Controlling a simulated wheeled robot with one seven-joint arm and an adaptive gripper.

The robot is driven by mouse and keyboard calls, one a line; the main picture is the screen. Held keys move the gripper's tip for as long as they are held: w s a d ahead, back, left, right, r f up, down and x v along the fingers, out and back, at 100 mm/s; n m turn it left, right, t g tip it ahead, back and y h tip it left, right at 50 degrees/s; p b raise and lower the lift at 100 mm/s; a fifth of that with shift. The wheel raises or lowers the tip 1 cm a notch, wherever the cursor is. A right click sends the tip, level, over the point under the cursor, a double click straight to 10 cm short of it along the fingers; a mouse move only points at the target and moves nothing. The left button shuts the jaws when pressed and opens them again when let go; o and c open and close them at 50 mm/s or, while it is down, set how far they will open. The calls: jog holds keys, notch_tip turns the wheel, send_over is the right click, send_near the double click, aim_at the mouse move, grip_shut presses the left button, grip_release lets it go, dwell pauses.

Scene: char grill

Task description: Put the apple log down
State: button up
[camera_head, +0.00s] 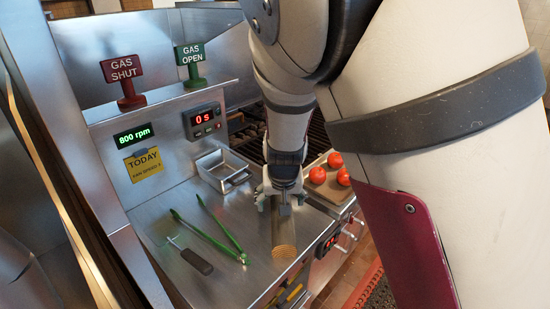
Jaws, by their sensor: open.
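The apple log (284,236) is a short brown round of wood with a pale cut end. It lies near the front edge of the steel counter (220,265), its cut end facing the camera. My gripper (280,204) is open at the log's far end, just above or around it; I cannot tell whether the fingers touch it. The log's far part is hidden by my gripper.
Green tongs (208,235) and a dark-handled tool (195,261) lie left of the log. A small steel pan (222,168) sits behind. Tomatoes (318,175) lie on a board (336,190) at right. Red (124,80) and green (191,65) gas signs stand on the ledge.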

jog(key=shift+d+b+x, duration=0.2)
jog(key=shift+b+x, duration=0.6)
jog(key=shift+x, duration=2.5)
jog(key=shift+s, duration=0.15)
jog(key=shift+c, duration=0.6)
grip_shut()
